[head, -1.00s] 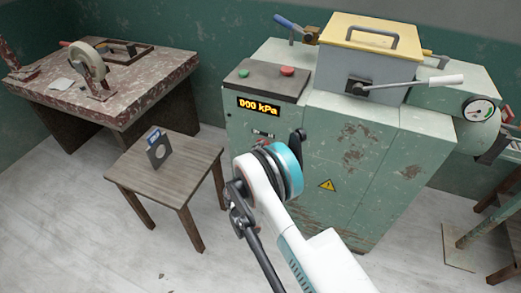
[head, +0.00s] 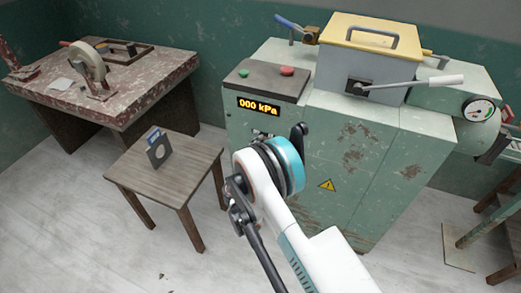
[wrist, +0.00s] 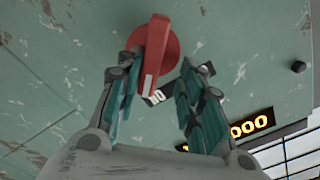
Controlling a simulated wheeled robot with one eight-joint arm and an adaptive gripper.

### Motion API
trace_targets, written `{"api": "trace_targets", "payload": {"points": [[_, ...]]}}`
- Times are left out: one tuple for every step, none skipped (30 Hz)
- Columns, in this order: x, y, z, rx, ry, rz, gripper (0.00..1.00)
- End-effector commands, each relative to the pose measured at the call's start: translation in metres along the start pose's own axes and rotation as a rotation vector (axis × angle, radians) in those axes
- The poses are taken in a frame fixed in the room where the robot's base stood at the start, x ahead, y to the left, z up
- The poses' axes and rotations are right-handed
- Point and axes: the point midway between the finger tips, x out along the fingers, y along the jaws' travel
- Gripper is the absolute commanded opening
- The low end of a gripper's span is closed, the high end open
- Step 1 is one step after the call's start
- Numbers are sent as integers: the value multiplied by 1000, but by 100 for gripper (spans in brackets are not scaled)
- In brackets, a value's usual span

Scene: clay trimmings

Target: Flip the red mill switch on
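The red mill switch (wrist: 156,52) is a round red knob with a long raised handle, on the pale green, chipped front panel of the mill (head: 370,170). In the wrist view the handle slants, its upper end leaning slightly right. In the head view my arm hides the switch.
The pressure display (head: 259,106) reads 000 kPa. A green button (head: 244,72) and a red button (head: 288,71) sit on the mill's dark top plate. A yellow-lidded box (head: 372,37) with a lever stands on top. A small wooden table (head: 190,160) stands to the left.

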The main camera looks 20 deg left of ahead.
Motion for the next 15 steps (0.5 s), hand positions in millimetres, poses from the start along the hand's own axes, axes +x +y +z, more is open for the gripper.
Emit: {"api": "trace_targets", "payload": {"points": [[0, -6, -6, 0, 0, 0, 35], [0, -10, -10, 0, 0, 0, 35], [0, -16, -15, 0, 0, -1, 35], [0, -20, -19, -1, 0, -1, 35], [0, -24, -22, -1, 0, -2, 35], [0, -29, -27, -1, 0, -2, 35], [0, -32, -31, -1, 0, -1, 35], [0, -36, -34, 0, 0, -1, 35], [0, -40, -38, 0, 0, -1, 35], [0, -43, -41, 0, 0, -1, 35], [0, -46, -44, 0, 0, -1, 35], [0, -49, -47, 0, 0, -1, 35], [0, -51, -49, 0, 0, 0, 35], [0, -53, -51, 0, 0, 0, 35], [0, -55, -53, 0, 0, 0, 35]]}}
